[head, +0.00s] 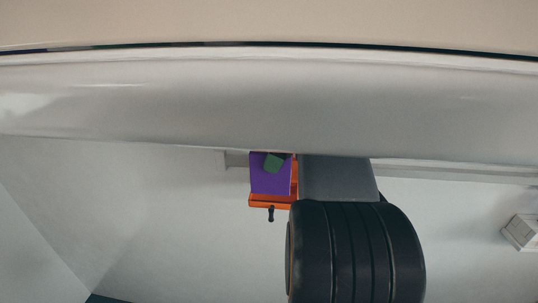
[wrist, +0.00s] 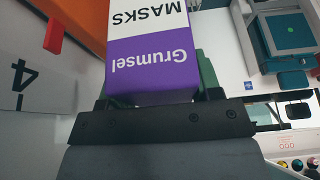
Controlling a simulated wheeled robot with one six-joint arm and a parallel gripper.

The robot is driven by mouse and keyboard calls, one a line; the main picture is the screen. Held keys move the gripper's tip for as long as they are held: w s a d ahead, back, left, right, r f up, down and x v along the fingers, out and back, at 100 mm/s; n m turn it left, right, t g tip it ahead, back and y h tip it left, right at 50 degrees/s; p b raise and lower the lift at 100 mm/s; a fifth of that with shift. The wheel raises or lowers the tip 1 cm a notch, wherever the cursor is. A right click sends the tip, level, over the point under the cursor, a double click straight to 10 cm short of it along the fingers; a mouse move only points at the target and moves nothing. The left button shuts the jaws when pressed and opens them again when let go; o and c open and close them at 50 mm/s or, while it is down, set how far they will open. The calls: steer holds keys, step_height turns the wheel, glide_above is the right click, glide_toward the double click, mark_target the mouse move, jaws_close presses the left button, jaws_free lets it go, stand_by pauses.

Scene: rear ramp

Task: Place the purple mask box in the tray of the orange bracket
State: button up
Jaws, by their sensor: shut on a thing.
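The purple mask box (head: 270,184), purple and white with "Grumsel MASKS" on it, also shows in the wrist view (wrist: 152,62). My gripper (wrist: 154,84) is shut on it, with a finger on each side. The orange bracket (head: 268,202) shows below and to the right of the box in the head view, with a dark knob under it. An orange part shows at the upper left in the wrist view, apart from the box. Whether the box touches the bracket's tray cannot be told. My arm hides what lies right of the bracket.
A pale curved panel (head: 270,100) spans the head view above the box. A white wall panel marked 4 (wrist: 25,85) stands left in the wrist view. A teal device (wrist: 287,32) is at the upper right, with several coloured round things at the lower right.

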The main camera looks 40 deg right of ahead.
steer(key=shift+w+d+f, duration=0.1)
steer(key=shift+w+d, duration=0.35)
steer(key=shift+d, duration=0.05)
step_height(320, 180, down, 4)
steer(key=b, duration=0.2)
steer(key=shift+r+b, duration=0.25)
steer(key=shift+b, duration=0.15)
steer(key=shift+r, duration=0.15)
steer(key=o, duration=0.8)
steer(key=shift+f, duration=0.2)
